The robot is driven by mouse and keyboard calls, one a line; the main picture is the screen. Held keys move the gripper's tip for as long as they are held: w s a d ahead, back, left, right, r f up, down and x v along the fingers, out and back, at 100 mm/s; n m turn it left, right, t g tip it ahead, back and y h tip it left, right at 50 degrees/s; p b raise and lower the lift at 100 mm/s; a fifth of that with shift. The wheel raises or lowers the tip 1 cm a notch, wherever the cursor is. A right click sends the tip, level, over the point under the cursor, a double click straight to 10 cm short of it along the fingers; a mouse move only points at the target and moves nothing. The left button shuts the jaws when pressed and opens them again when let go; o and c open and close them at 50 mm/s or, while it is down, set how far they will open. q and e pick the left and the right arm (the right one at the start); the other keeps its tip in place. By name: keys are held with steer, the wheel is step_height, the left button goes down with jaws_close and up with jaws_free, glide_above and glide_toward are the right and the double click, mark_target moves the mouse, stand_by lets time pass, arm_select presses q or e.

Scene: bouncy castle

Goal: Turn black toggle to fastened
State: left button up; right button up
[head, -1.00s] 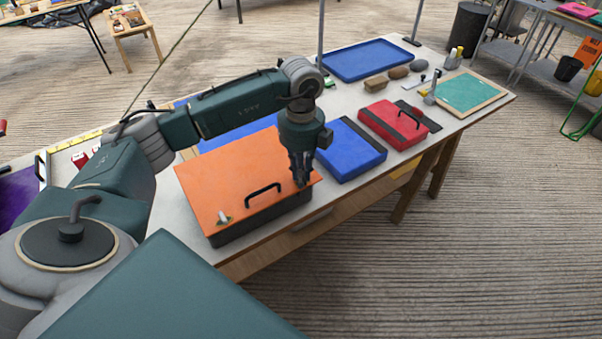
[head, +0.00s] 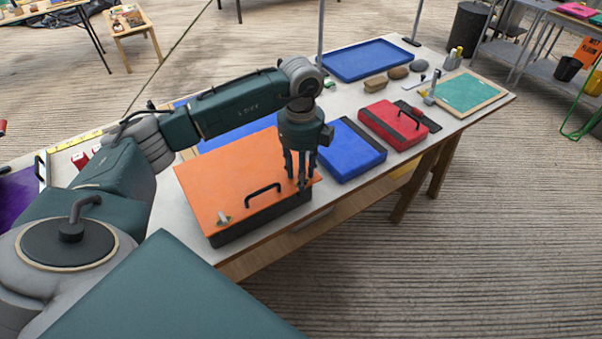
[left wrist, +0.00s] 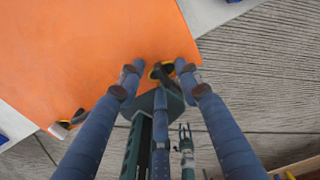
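An orange-lidded case (head: 215,175) with a dark lower body lies on the table, a black handle (head: 263,193) at its near edge. The black toggle (left wrist: 161,72), on a yellowish base, is at the lid's edge in the left wrist view; fingers mostly hide it in the head view. Another small latch (head: 223,218) is at the lid's near left corner. My left gripper (head: 299,184) points down at the lid's near right corner. Its fingers are open, with the toggle between the fingertips in the left wrist view (left wrist: 158,69); contact cannot be told.
A blue case (head: 352,150) and a red case (head: 393,123) lie right of the orange one. The floor before the table is clear.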

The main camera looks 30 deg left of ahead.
arm_select(q)
step_height(320, 180, up, 12)
stand_by(0.6)
stand_by(0.5)
